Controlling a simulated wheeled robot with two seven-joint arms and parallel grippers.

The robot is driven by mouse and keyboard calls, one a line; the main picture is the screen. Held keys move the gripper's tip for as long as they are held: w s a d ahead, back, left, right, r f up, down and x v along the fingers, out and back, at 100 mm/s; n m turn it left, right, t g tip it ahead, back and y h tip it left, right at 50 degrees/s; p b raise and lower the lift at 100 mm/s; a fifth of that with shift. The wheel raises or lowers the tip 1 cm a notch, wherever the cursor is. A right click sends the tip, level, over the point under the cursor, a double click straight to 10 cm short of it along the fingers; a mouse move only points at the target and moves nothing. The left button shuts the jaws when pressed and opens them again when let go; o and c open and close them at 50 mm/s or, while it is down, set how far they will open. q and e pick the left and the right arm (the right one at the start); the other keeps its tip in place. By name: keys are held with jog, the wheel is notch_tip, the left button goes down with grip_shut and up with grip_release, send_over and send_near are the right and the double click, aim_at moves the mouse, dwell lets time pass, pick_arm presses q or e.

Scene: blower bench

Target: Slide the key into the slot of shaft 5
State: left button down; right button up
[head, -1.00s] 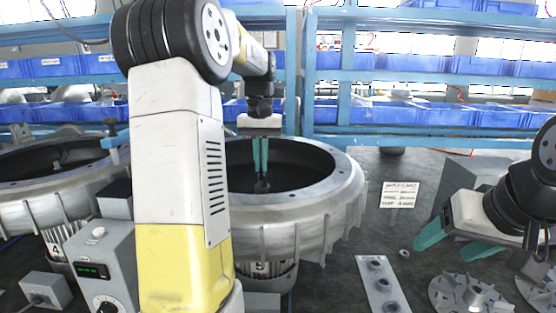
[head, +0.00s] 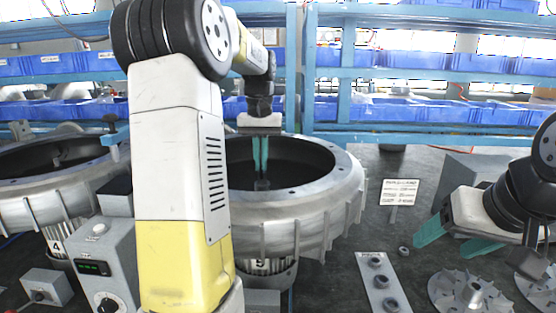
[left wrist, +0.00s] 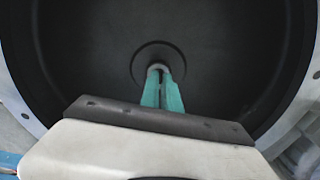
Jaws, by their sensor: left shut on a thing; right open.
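My left gripper (head: 260,174) reaches down into the open round housing (head: 338,185) marked 5. Its teal fingers are shut, with the tips at the top of the short grey shaft 5 (head: 262,185) in the housing's middle. In the left wrist view the fingertips (left wrist: 162,84) lie right at the shaft (left wrist: 158,67). The key between the fingers is too small and covered to make out, so I cannot tell whether it is in the slot. My right gripper (head: 446,243) is open and empty above the bench at the right.
Housing 4 (head: 40,190) stands at the left. A grey control box (head: 103,262) stands in front. A plate with several rings (head: 377,283), a loose ring (head: 403,250) and a bladed impeller (head: 470,295) lie at the right. Blue shelving (head: 430,75) runs behind.

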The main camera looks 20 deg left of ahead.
pick_arm(q)
jog(key=c, duration=1.5)
grip_release()
notch_tip(320, 180, up, 8)
jog(key=shift+f, duration=0.15)
